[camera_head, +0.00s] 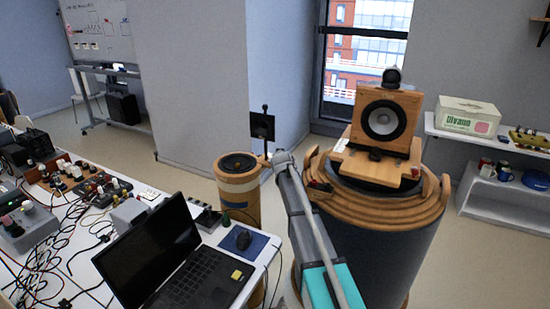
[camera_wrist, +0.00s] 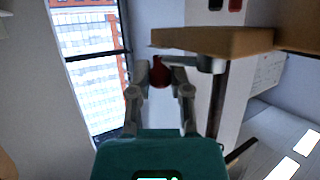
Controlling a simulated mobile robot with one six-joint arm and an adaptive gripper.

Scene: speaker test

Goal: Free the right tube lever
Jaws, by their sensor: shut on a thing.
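In the wrist view my gripper (camera_wrist: 160,75) is shut on a dark red knob (camera_wrist: 160,74), taken to be the end of the lever, just under the edge of a wooden board or ring (camera_wrist: 215,41). A grey bar (camera_wrist: 203,63) runs close beside the knob. In the head view the right tube (camera_head: 370,245) is wide and dark with wooden rings on top, and a speaker box (camera_head: 385,121) stands above it.
A narrower tube (camera_head: 239,187) with a wooden band stands left of my arm. White shelves (camera_head: 480,190) stand at the right. Floor is open behind the tubes.

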